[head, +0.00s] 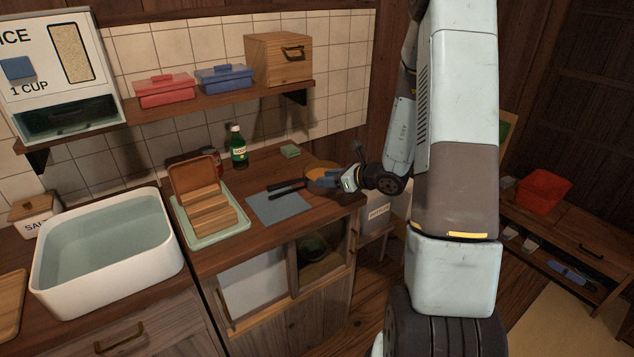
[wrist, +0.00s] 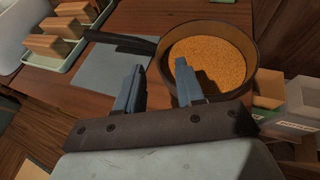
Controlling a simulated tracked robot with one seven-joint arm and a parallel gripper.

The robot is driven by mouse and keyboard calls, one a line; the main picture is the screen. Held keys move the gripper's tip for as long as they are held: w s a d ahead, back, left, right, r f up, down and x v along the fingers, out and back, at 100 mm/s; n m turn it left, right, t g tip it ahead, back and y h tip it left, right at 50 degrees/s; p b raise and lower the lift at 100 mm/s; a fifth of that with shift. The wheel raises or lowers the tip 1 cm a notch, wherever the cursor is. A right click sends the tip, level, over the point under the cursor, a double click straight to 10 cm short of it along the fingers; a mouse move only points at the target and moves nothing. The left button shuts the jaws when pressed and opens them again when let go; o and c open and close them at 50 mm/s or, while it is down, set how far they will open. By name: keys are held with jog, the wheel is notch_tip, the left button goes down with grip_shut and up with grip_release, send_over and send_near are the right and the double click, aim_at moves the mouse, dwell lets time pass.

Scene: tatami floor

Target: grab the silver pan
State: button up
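The pan (wrist: 251,72) stands on the wooden counter in the wrist view, a round dark-looking metal wall around orange-brown grainy contents. Its dark handle (wrist: 120,42) points left over a blue-grey mat. In the head view the pan (head: 322,166) is partly hidden behind my gripper (head: 328,180). I cannot tell whether the right finger touches the pan.
The blue-grey mat (head: 279,207) lies at the counter's front. A green tray (head: 239,222) with brown blocks stands left of it. A green bottle (head: 238,147) and a green sponge (head: 290,151) stand behind. A shelf (head: 205,99) with boxes hangs above.

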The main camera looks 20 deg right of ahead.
jog(key=shift+x, duration=2.8)
jog(key=shift+w+d+r, duration=0.1)
jog(key=shift+w+d, duration=0.05)
jog(key=shift+w, duration=0.05)
grip_shut()
